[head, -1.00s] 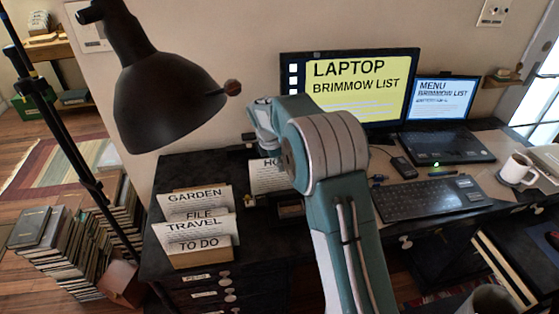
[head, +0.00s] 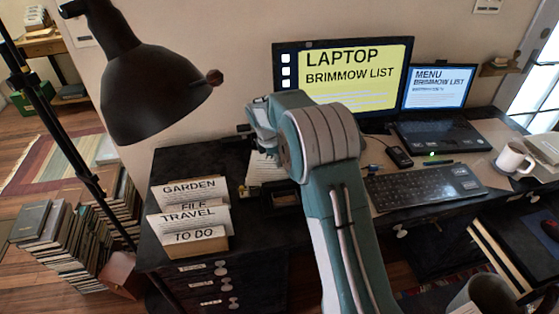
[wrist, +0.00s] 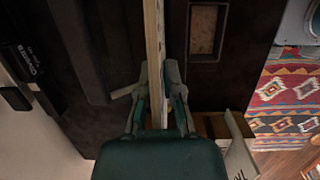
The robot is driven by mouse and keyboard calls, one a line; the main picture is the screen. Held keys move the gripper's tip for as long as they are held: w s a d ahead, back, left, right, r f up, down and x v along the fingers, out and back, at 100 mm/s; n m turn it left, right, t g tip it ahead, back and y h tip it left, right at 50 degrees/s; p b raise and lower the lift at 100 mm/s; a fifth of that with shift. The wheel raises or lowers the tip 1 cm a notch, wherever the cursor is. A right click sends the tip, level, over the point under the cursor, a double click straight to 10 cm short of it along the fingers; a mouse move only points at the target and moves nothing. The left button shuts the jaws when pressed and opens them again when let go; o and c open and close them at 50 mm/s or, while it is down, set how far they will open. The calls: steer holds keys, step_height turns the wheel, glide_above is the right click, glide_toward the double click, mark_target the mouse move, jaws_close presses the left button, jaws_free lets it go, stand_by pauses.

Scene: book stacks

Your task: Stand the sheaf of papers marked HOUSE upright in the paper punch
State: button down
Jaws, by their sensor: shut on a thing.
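The white sheaf of papers (head: 264,169) stands upright over the desk behind the arm in the head view; its heading is covered now. The wrist view shows the sheaf edge-on as a pale strip (wrist: 153,35). My gripper (wrist: 156,72) is shut on it, one finger on each side. A long dark body (wrist: 78,50) lies beside the sheaf in the wrist view and may be the paper punch; I cannot be sure. I cannot tell whether the sheaf's lower edge touches anything.
A file box (head: 202,245) with GARDEN, TRAVEL and TO DO papers stands at the desk's left. A small wood-rimmed tray (wrist: 222,30) lies beside the sheaf. The keyboard (head: 425,187), laptop (head: 440,135) and mug (head: 513,160) are right. A lamp (head: 150,90) overhangs the left.

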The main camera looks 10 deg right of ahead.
steer(key=shift+s+a+f, duration=0.15)
steer(key=shift+s+f, duration=0.05)
steer(key=shift+f, duration=0.3)
steer(key=shift+s+a+f, duration=0.1)
steer(key=shift+s+f, duration=0.05)
steer(key=shift+f, duration=0.35)
steer(key=c, duration=0.7)
jaws_free()
steer(key=v, duration=0.8)
steer(key=w+v, duration=0.1)
steer(key=v, duration=0.3)
steer(key=shift+r, duration=0.9)
